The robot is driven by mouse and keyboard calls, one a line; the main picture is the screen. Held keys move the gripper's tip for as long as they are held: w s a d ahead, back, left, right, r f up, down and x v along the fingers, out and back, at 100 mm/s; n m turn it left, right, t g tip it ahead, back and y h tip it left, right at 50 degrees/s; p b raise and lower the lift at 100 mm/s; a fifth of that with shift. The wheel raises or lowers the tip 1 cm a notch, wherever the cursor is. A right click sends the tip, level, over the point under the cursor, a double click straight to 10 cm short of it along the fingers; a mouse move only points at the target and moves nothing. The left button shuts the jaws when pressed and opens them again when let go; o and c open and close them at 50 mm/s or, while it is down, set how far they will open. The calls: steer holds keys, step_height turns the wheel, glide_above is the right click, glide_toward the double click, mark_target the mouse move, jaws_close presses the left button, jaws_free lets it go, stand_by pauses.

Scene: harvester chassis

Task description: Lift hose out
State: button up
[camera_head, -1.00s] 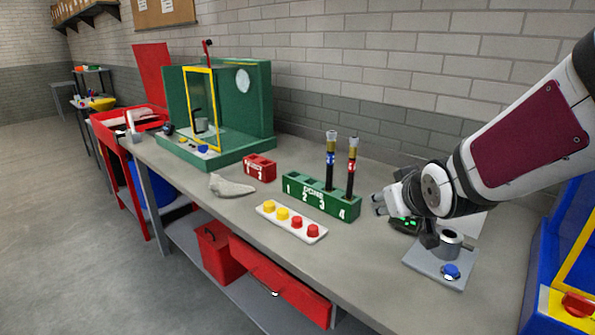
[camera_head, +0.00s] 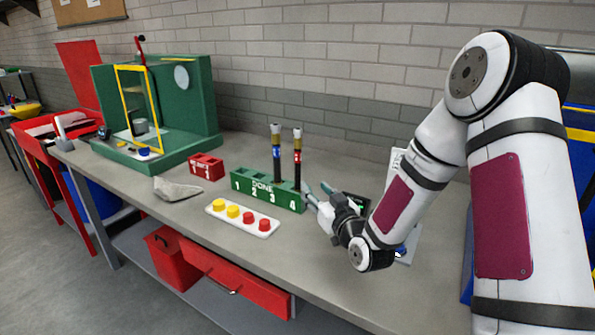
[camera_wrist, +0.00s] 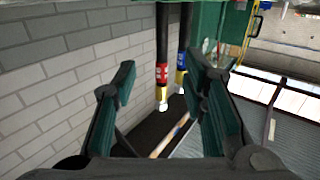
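The blue-banded hose (camera_head: 277,160) is on the left and the red-banded hose (camera_head: 297,165) on the right, towards the end numbered 4. My gripper (camera_head: 318,190) is just right of the block, fingers open and pointing at it. In the wrist view my gripper (camera_wrist: 161,75) shows a wide empty gap between its fingers. Beyond that gap hang the red-banded hose (camera_wrist: 162,72) and the blue-banded hose (camera_wrist: 182,60), apart from the fingers.
A white tray with yellow and red buttons (camera_head: 242,218) lies in front of the block. A small red block (camera_head: 206,167) and a grey lump (camera_head: 177,189) are to the left. A green machine (camera_head: 165,110) stands behind them. The brick wall is close behind the bench.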

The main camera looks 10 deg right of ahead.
mark_target(299, 170)
steer(key=w, duration=0.4)
steer(key=w+a, duration=0.1)
steer(key=w, duration=0.1)
steer(key=shift+w, duration=0.3)
steer(key=w, duration=0.3)
steer(key=w+a+r, duration=0.1)
steer(key=shift+w, duration=0.2)
steer(key=shift+w+a+f, duration=0.1)
steer(key=shift+w, duration=0.45)
jaws_close()
